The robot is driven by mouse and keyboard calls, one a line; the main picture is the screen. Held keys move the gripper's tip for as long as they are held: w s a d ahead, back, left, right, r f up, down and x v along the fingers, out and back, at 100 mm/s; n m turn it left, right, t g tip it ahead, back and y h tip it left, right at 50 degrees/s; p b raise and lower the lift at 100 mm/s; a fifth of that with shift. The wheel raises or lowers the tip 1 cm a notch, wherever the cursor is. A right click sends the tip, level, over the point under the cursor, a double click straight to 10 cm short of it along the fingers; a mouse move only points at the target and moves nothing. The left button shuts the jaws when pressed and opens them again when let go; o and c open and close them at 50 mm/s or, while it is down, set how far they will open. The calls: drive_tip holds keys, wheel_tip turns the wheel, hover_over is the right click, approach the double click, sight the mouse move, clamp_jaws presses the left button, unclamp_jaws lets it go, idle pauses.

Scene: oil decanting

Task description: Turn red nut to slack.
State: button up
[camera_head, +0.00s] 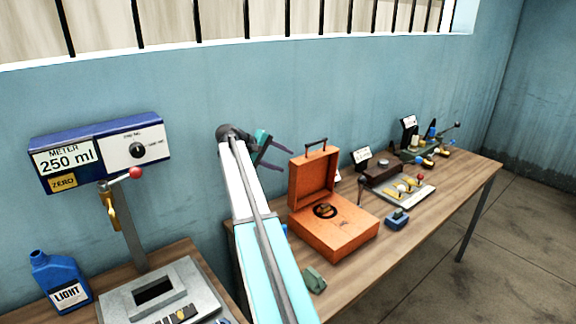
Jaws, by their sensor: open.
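I cannot make out a red nut for certain in this view. A small fixture (425,160) at the far end of the long table carries yellow, blue and reddish parts, too small to tell apart. My gripper (284,160), with dark fingers, is open and empty. It is raised in front of the blue wall, above and left of the orange case, well apart from the far fixture. My arm runs up from the bottom middle and hides part of the long table's left end.
An open orange case (345,240) stands on the long wooden table (400,238). A meter (98,152), a red-knobbed lever (135,174) and a blue bottle (60,278) are at left.

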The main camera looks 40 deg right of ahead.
drive_tip(key=b+v, duration=0.2)
drive_tip(key=v, duration=0.7)
drive_tip(key=shift+a+b, duration=0.3)
drive_tip(key=shift+w, duration=0.1)
